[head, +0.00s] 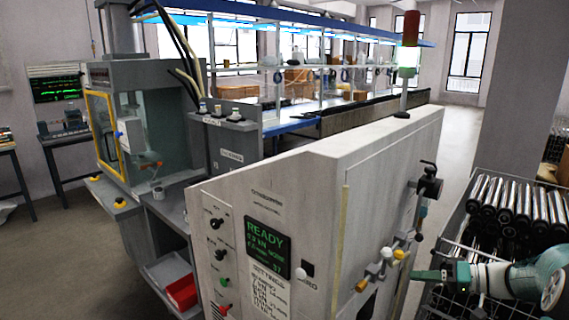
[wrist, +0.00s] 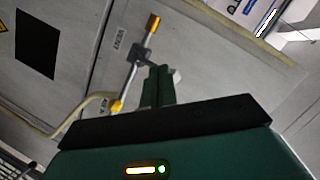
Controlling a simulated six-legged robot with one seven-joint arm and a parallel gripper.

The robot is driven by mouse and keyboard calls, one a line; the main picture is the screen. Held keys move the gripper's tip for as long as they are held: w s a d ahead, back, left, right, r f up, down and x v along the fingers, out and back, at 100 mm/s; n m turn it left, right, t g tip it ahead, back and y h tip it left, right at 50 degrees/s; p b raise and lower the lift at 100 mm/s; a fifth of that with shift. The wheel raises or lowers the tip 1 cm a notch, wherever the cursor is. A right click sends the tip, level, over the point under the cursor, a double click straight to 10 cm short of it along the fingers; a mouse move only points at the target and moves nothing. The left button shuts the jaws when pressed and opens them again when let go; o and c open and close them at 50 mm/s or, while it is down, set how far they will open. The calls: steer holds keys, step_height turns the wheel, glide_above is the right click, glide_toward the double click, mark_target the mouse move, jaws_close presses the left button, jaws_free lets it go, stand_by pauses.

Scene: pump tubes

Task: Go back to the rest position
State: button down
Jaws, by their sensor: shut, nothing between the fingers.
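My gripper (head: 418,275) reaches in from the lower right in the head view, in front of the side of a large pale grey machine cabinet (head: 330,170). In the wrist view my gripper (wrist: 158,72) shows as green fingers close together, shut and empty. A valve-like fitting with an orange and a white knob (head: 386,256) is on the cabinet side, to the left of the fingertips. In the wrist view a thin bar with yellow ends (wrist: 137,62) lies behind the fingers, against a grey panel. Whether the fingers touch it I cannot tell.
A rack of several shiny metal tubes (head: 515,205) stands at the right, close behind my arm. A press with a yellow-framed door (head: 105,135) stands at the left, with a red bin (head: 181,291) low beside it. Open floor (head: 462,130) runs along the cabinet's far right.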

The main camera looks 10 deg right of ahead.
steer(key=s+a+r+g+h, duration=0.1)
steer(key=s+a+g+h, duration=0.15)
steer(key=a, duration=0.65)
steer(key=s+a+r+g+h, duration=0.1)
steer(key=s+a+g+h, duration=0.2)
steer(key=a, duration=0.6)
steer(key=s+a+r+t+h, duration=0.2)
steer(key=s+a+h, duration=0.4)
steer(key=s, duration=0.7)
steer(key=shift+a+r, duration=0.15)
steer(key=shift+a, duration=0.95)
steer(key=shift+a, duration=0.15)
stand_by(1.5)
